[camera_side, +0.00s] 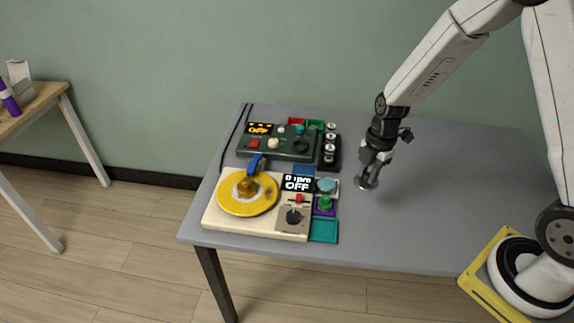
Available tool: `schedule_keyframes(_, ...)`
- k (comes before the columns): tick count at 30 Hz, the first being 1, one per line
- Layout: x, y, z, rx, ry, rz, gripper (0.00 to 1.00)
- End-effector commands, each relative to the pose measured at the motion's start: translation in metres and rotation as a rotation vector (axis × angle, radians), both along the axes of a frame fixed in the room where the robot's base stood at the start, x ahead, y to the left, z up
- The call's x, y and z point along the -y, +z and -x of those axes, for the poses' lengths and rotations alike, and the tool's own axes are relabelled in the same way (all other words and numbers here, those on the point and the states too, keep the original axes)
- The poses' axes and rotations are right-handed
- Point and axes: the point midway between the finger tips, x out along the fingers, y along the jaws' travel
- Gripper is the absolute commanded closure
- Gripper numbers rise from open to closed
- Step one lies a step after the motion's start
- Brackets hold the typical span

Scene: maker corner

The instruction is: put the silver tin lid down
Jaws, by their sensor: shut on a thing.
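My gripper (369,172) hangs down over the grey table, right of the devices. It is shut on the silver tin lid (366,184), a small round shiny disc below the fingertips. The lid looks to be at or just above the table top; I cannot tell whether it touches. The fingers hide part of the lid's upper side.
Left of the lid stands a cream device with a yellow turntable (232,202) and a display reading OFF. Behind it is a dark green control box (287,149) and a black rack with several silver-topped pieces (330,158). The grey table (440,215) is clear to the right.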

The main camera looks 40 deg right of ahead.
Motion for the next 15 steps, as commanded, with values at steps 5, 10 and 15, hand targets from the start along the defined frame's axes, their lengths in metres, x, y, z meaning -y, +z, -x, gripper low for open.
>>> schedule_keyframes(5, 0.0, 0.0, -0.001, 0.0, -0.008, 0.0, 1.0)
schedule_keyframes(10, 0.0, -0.001, -0.004, -0.001, -0.062, 0.0, 1.0)
schedule_keyframes(15, 0.001, -0.004, -0.012, 0.0, -0.182, 0.0, 1.0)
